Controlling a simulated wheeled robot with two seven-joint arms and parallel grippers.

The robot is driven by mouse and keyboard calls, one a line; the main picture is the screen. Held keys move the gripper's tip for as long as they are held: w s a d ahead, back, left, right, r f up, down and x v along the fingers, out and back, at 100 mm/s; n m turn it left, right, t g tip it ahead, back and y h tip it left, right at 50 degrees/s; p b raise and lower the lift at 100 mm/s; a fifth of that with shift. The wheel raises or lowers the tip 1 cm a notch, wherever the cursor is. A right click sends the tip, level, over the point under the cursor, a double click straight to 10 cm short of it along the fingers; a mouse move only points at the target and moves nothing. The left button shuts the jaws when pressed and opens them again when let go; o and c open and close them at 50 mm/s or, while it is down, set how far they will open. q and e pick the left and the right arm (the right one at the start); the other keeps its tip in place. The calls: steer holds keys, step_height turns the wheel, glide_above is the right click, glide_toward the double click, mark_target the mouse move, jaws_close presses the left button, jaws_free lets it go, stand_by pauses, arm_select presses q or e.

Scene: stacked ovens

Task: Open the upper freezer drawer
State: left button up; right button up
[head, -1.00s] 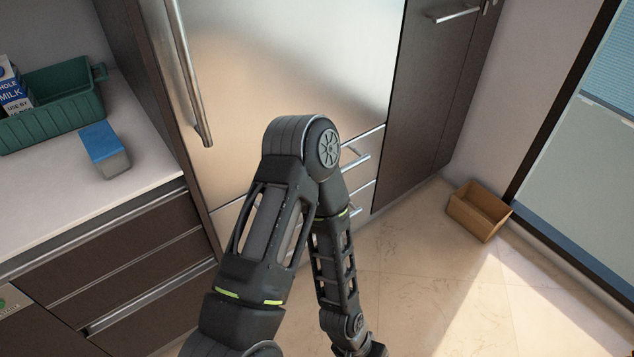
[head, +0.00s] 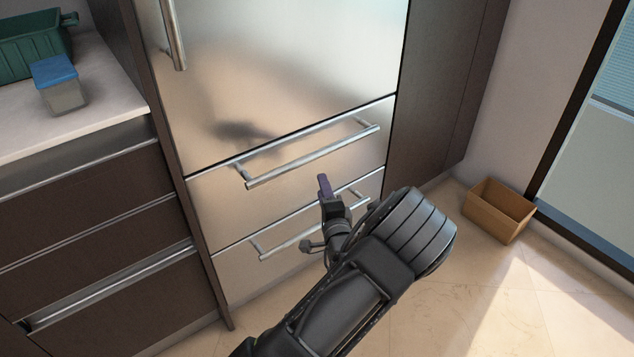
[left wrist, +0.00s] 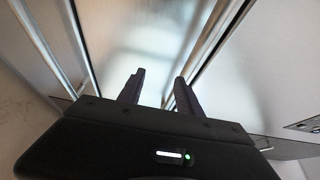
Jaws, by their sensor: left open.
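The upper freezer drawer (head: 345,155) is a steel front below the large fridge door, and it looks shut. Its long bar handle (head: 312,158) runs across it near the top. The lower freezer drawer (head: 235,275) has a similar bar handle (head: 290,240). My left gripper (head: 325,186) is in front of the drawers, just below the upper handle in the head view, and appears apart from it. In the left wrist view its two dark fingers (left wrist: 157,85) are spread with nothing between them. My right gripper is in neither view.
A counter (head: 100,110) with a green crate (head: 30,45) and a blue-lidded container (head: 60,85) stands at the left. A brown open box (head: 498,210) lies on the floor at the right, near the window. The floor before the drawers is otherwise clear.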

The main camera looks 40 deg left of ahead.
mark_target(318, 157)
arm_select(q)
steer(key=r, duration=0.1)
steer(key=r+y, duration=0.1)
steer(key=r, duration=0.1)
steer(key=r+t+y, duration=0.1)
steer(key=shift+w+a+r+m+b, duration=0.2)
steer(key=shift+w+m+b, duration=0.1)
steer(key=shift+w, duration=0.1)
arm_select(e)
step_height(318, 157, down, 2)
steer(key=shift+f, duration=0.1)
arm_select(q)
steer(key=shift+a+f, duration=0.1)
steer(key=b+x, duration=0.1)
steer(key=x, duration=0.5)
steer(key=shift+w+a+b, duration=0.2)
steer(key=shift+b, duration=0.15)
steer(key=shift+w+a, duration=0.35)
steer(key=shift+a, duration=0.1)
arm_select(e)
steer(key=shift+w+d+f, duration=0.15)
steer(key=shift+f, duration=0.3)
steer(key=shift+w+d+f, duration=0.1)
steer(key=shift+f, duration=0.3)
arm_select(q)
jaws_close()
